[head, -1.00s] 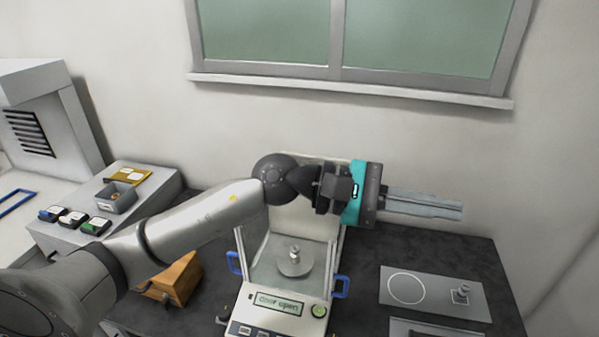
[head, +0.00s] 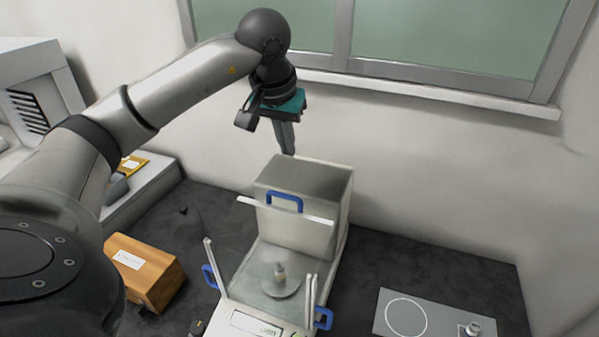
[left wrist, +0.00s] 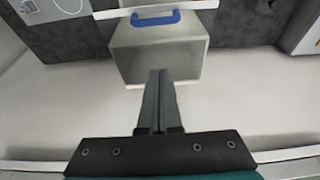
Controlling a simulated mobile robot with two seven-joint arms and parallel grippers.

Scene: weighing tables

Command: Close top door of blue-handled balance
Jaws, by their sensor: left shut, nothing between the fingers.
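The blue-handled balance (head: 325,255) stands on the dark table in the head view. Its top door (head: 310,217) shows as a pale edge at the front of the rear housing, with a blue handle (head: 284,201); the weighing chamber in front of it is open above. The handle also shows in the left wrist view (left wrist: 155,19), beyond the fingertips. A small metal weight (head: 280,272) sits on the round pan. My left gripper (head: 289,152) is shut and empty, pointing down just above and behind the housing, apart from the handle. My right gripper is not in view.
Blue side handles (head: 210,276) flank the chamber. A wooden box (head: 145,270) stands to the left. A grey plate (head: 440,318) with a ring mark and a small metal weight lies to the right. The wall and window sill (head: 430,93) are close behind.

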